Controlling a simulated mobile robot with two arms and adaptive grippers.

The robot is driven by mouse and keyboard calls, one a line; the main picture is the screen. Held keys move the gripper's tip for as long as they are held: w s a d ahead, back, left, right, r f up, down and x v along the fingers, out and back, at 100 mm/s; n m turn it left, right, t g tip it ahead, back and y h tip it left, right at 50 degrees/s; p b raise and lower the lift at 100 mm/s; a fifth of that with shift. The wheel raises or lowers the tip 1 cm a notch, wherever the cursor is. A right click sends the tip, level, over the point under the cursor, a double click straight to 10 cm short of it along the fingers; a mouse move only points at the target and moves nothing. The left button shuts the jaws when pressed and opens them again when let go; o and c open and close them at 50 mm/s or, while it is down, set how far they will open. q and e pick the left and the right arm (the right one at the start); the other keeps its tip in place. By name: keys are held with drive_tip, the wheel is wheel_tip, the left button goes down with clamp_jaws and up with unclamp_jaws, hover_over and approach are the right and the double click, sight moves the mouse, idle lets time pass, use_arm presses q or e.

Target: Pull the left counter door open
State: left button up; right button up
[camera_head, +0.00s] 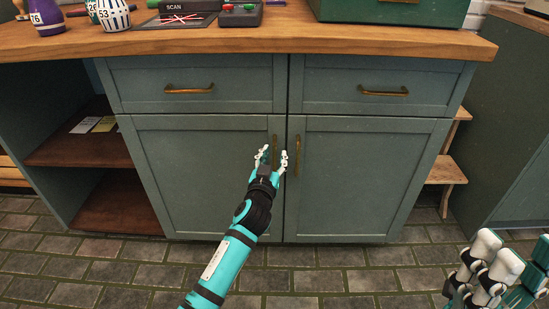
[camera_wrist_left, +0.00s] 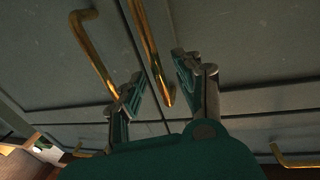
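The left counter door (camera_head: 205,180) is a grey-green panel and is shut, flush with the right door (camera_head: 355,180). Its upright brass handle (camera_head: 275,146) is by the middle seam, and it shows in the left wrist view (camera_wrist_left: 151,50). My left gripper (camera_head: 273,160) is in front of this handle with its fingers apart. In the left wrist view, the end of the handle lies between the fingertips (camera_wrist_left: 157,88); contact is not clear. My right gripper (camera_head: 485,268) is low at the right, far from the door; its finger state is unclear.
The right door's handle (camera_head: 297,155) is close beside my left gripper. Two drawers with brass handles (camera_head: 189,89) are above the doors. The wooden countertop (camera_head: 250,42) carries several items. Open shelves (camera_head: 85,148) are at the left. The brick floor ahead is clear.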

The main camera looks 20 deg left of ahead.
use_arm(q)
drive_tip(key=shift+w, duration=0.6)
clamp_jaws()
